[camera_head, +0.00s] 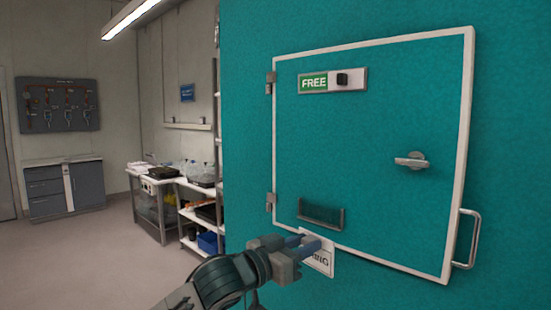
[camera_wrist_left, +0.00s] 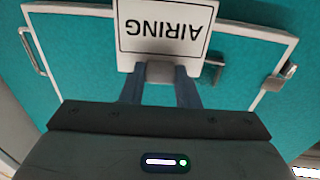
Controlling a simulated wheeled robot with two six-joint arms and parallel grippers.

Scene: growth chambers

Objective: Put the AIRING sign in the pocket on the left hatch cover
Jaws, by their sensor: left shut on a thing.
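The white AIRING sign (camera_head: 321,262) is held in my left gripper (camera_head: 308,244), which is shut on it. In the left wrist view the sign (camera_wrist_left: 165,45) shows its black lettering upside down, and the fingers (camera_wrist_left: 160,80) close on a small grey tab at its edge. The pocket (camera_head: 321,217) is a shallow dark-edged holder low on the teal hatch cover (camera_head: 375,130). In the head view the sign is just below the pocket and apart from it. The gripper partly covers the sign. My right gripper is in neither view.
The hatch cover has a green FREE indicator (camera_head: 313,82), a handle (camera_head: 411,160) on its right part and a pale frame. A metal grab bar (camera_head: 466,240) stands out at the lower right. A bench with glassware (camera_head: 170,180) is further back left.

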